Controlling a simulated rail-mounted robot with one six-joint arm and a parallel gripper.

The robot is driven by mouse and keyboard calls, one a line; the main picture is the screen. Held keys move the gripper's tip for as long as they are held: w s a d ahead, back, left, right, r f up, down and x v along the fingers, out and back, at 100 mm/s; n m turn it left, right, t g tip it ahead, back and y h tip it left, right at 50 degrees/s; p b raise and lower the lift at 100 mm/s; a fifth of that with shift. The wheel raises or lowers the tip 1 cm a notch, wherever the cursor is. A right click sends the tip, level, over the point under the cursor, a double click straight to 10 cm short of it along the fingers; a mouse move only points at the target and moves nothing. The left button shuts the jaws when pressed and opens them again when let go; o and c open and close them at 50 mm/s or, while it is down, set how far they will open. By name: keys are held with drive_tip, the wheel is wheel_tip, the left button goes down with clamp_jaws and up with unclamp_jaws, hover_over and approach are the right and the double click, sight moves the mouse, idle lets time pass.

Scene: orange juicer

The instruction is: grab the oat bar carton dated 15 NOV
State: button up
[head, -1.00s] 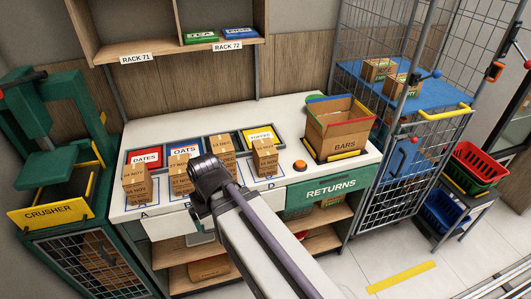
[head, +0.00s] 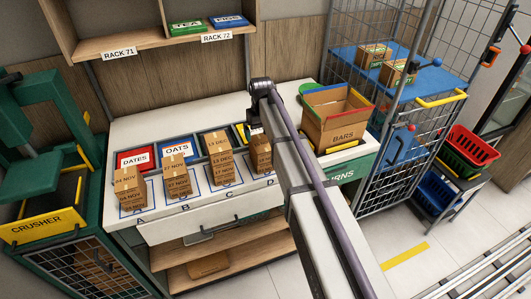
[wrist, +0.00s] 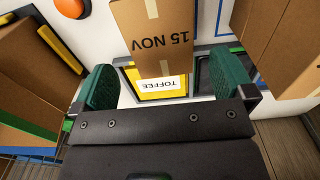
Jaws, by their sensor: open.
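A brown carton printed 15 NOV (wrist: 160,35) shows upside down at the top middle of the wrist view, in front of the yellow TOFFEE label (wrist: 157,84). My gripper (wrist: 164,86) is open. Its two green fingers appear on either side of that carton's lower part; I cannot tell whether they reach down around it. In the head view my gripper (head: 255,129) is just above the carton stack at D (head: 261,154), partly covering it. Similar dated stacks stand at A (head: 130,187), B (head: 177,178) and C (head: 218,160).
A stack of brown cartons (wrist: 262,25) is close to the right finger in the wrist view. The open BARS box (head: 335,120) stands right of my arm. An orange button (wrist: 70,7) lies near the top left. A rack shelf (head: 160,45) hangs above the counter's back.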

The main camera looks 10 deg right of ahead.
sight(262, 142)
wheel_tip(262, 142, down, 8)
drive_tip(key=b, duration=0.6)
drive_tip(key=shift+s, duration=0.1)
drive_tip(key=shift+r, duration=0.3)
drive_tip(key=shift+c, duration=0.2)
drive_tip(key=c, duration=0.9)
